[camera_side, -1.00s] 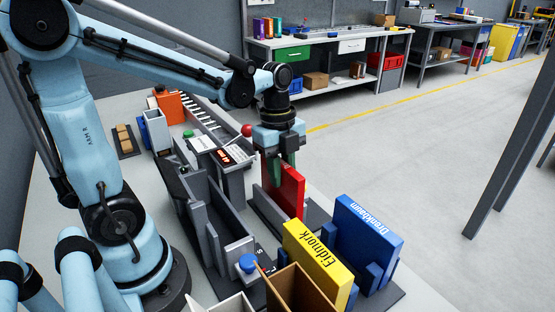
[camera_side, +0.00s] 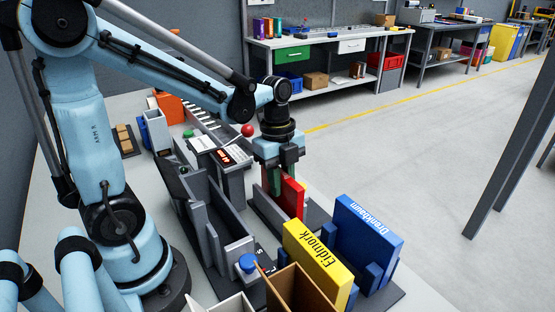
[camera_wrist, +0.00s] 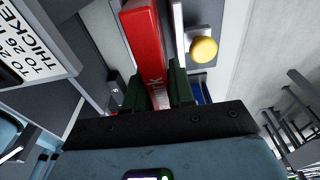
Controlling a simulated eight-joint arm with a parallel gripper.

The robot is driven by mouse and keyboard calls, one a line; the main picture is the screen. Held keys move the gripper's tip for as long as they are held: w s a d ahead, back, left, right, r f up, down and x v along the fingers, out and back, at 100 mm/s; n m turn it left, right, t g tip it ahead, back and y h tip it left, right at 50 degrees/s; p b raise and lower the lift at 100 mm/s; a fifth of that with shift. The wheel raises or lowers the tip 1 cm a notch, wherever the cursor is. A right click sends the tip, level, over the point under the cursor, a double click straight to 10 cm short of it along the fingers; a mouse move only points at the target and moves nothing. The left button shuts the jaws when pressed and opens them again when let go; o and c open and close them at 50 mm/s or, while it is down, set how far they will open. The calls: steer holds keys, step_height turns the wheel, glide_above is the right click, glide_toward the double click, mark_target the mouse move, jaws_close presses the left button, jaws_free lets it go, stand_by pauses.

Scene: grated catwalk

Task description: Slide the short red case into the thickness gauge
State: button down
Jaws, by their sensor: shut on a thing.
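The red case (camera_side: 293,198) stands on edge in a grey holder, behind the yellow case. My gripper (camera_side: 284,184) is over it, pointing down, with dark green fingers shut on its upper part. In the wrist view the red case (camera_wrist: 146,45) runs up between the two fingers (camera_wrist: 158,92); its lettering is partly hidden. A grey channel of upright walls (camera_side: 222,222), which looks like the thickness gauge, stands left of the case. Its slot looks empty. A unit with a red display (camera_side: 224,157) stands behind it.
A yellow case (camera_side: 318,256) and a blue case (camera_side: 367,240) stand in front of the red one. A brown open box (camera_side: 296,290) and a blue knob (camera_side: 247,263) are near the front. A red ball-topped lever (camera_side: 247,130) rises close to my gripper's left.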

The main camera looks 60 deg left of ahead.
steer(key=shift+c, duration=2.4)
jaws_free()
steer(key=shift+r, duration=4)
steer(key=shift+f, duration=0.1)
step_height(320, 180, down, 7)
